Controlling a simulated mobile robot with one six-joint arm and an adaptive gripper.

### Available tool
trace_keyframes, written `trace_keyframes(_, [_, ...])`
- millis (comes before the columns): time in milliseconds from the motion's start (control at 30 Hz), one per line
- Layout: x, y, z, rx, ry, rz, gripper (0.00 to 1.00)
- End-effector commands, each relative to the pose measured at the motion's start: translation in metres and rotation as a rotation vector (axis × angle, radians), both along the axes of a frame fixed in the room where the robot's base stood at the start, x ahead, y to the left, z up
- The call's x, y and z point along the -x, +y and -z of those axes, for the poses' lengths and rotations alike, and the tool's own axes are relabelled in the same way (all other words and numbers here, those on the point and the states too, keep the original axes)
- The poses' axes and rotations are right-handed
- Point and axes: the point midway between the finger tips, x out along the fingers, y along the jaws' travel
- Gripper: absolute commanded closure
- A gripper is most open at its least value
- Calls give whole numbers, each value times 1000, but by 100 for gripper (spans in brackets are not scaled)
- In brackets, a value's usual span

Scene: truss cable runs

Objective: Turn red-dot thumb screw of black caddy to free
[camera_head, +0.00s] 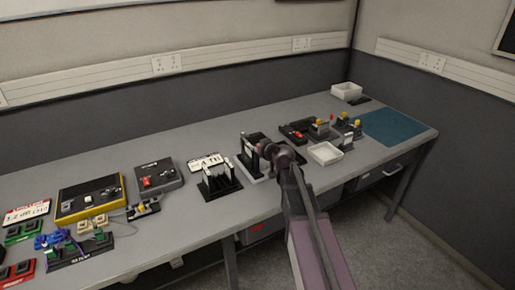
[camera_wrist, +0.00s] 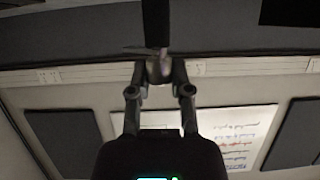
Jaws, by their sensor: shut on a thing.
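A black upright holder, which looks like the black caddy (camera_head: 246,161), stands on the grey bench near its middle. My gripper (camera_head: 262,149) reaches it from the right, at about its top. In the wrist view my gripper (camera_wrist: 159,70) is shut on a small rounded thing, which looks like the thumb screw (camera_wrist: 155,66). A dark upright bar (camera_wrist: 155,24) of the holder stands just beyond the fingertips. The red dot does not show in either view. The fingers and arm hide much of the screw, so its turn angle cannot be told.
A second black rack (camera_head: 220,184) stands close on the left. A white tray (camera_head: 325,153) and dark devices with yellow knobs (camera_head: 345,126) stand to the right. A yellow-edged case (camera_head: 91,198) lies farther left. A blue mat (camera_head: 396,129) at the right end is clear.

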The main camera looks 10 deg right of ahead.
Motion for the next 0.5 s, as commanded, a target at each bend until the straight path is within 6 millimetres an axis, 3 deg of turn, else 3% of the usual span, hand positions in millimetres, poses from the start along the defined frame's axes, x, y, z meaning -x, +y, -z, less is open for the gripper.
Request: trace_keyframes(500, [0,1,0,1,1,170,100])
